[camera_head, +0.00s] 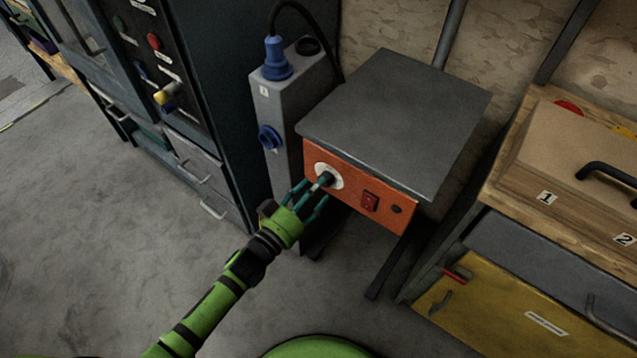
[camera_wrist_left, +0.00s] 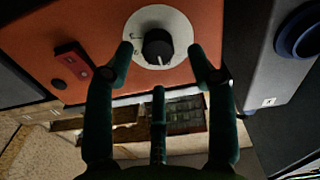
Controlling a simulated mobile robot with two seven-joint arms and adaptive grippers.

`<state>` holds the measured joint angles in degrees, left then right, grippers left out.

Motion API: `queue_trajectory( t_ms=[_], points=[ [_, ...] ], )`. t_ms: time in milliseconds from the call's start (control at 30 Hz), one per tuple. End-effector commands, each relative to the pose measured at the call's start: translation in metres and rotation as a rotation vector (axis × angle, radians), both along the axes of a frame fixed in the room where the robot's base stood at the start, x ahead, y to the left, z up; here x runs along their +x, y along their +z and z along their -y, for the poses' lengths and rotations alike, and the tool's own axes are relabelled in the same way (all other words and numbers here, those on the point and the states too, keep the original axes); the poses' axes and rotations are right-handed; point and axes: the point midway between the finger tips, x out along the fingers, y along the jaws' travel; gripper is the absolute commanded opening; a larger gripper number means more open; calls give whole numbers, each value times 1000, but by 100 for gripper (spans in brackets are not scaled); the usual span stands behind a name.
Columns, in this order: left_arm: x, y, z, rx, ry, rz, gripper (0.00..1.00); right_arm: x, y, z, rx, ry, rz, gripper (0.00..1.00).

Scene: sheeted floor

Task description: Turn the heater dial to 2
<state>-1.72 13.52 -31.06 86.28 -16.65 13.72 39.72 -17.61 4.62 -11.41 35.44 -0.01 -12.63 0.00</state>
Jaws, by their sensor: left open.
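The heater (camera_head: 400,115) is a grey-topped box with an orange front panel. Its black dial (camera_head: 327,178) sits on a round white plate at the panel's left; the dial also shows in the left wrist view (camera_wrist_left: 158,46), with a pale mark on its lower edge. The plate's numbers are too small to read. My left gripper (camera_head: 312,192) is open in front of the dial, and its dark green fingers partly hide the dial in the head view. In the left wrist view its fingertips (camera_wrist_left: 165,62) lie on both sides of the dial, apart from it. My right gripper is not in view.
A red switch (camera_head: 370,201) and a black knob (camera_head: 396,209) are right of the dial. A grey post with blue sockets (camera_head: 268,137) stands close left of the heater. A dark control cabinet (camera_head: 225,120) is further left; a wooden workbench (camera_head: 490,190) is right. Floor is clear at lower left.

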Motion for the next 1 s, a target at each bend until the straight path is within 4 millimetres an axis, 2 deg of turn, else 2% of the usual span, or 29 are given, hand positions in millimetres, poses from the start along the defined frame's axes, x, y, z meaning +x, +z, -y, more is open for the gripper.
queue_trajectory(
  t_ms=[200, 533, 600, 667, 700, 1000],
  points=[
    [20, 0, 15, 1, 0, 0, 56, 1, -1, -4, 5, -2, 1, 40],
    [23, -1, 17, 1, 1, -2, 56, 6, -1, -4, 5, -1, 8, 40],
    [23, -1, 17, 1, 1, -2, 28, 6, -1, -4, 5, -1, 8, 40],
    [23, -1, 17, 1, 1, -2, 4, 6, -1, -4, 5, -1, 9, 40],
    [23, -1, 17, 1, 1, -2, 1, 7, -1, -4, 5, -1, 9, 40],
    [24, 1, 16, 11, 1, 10, 1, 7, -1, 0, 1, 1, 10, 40]
  ],
)
